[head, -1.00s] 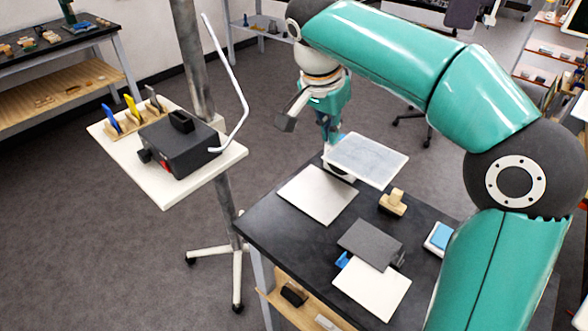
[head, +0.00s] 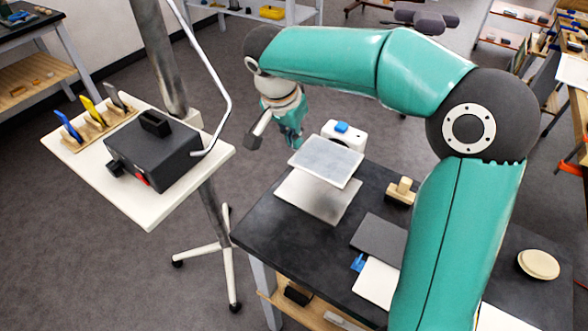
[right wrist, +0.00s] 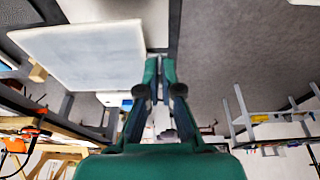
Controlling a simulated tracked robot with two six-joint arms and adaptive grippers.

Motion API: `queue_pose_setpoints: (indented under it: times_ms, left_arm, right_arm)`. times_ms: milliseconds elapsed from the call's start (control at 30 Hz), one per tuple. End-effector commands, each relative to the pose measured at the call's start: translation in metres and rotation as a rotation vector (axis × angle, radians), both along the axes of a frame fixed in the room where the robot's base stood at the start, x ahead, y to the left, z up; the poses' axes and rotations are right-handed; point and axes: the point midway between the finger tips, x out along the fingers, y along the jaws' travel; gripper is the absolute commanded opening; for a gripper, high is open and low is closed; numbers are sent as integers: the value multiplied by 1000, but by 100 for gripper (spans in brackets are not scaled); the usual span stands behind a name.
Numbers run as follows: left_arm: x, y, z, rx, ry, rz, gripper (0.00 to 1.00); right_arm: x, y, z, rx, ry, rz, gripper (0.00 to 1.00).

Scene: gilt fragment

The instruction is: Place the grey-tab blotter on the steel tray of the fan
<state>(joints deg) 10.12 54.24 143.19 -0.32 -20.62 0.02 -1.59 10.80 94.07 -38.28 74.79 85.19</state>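The grey-tab blotter (head: 325,160), a pale flat square, hangs level in the air, over the back part of the flat, pale steel tray (head: 318,205). The tray lies on the black table in front of the fan (head: 352,139), a white box with a blue knob. My right gripper (head: 296,141) is at the blotter's left edge. In the right wrist view its fingers (right wrist: 160,68) are closed together at the edge of the blotter (right wrist: 85,55), apparently on its tab. The tab itself is mostly hidden. My left gripper is not in view.
On the black table (head: 285,232) are a wooden-handled block (head: 401,191), a dark grey plate (head: 375,236), a white sheet with a blue tab (head: 376,283) and a round cream disc (head: 538,264). A cream stand (head: 150,215) at left carries a black box (head: 150,158).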

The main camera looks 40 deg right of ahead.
Motion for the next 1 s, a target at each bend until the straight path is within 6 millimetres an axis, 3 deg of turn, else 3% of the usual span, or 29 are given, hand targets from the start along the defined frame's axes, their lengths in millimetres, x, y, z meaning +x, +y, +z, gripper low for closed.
queue_pose_setpoints:
  times_ms: [33, 200, 433, 633, 1000]
  left_arm:
    - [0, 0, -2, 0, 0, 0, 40]
    - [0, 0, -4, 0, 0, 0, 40]
    - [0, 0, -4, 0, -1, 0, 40]
    - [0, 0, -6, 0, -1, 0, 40]
    - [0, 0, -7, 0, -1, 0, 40]
  right_arm:
    - [-1, 0, -15, 0, 6, 1, 0]
    - [0, 1, -43, 0, 2, 3, 0]
    - [1, 1, -60, 0, 2, 4, 0]
    - [1, 1, -88, 0, 3, 3, 0]
    - [1, 2, -95, 0, -1, 4, 0]
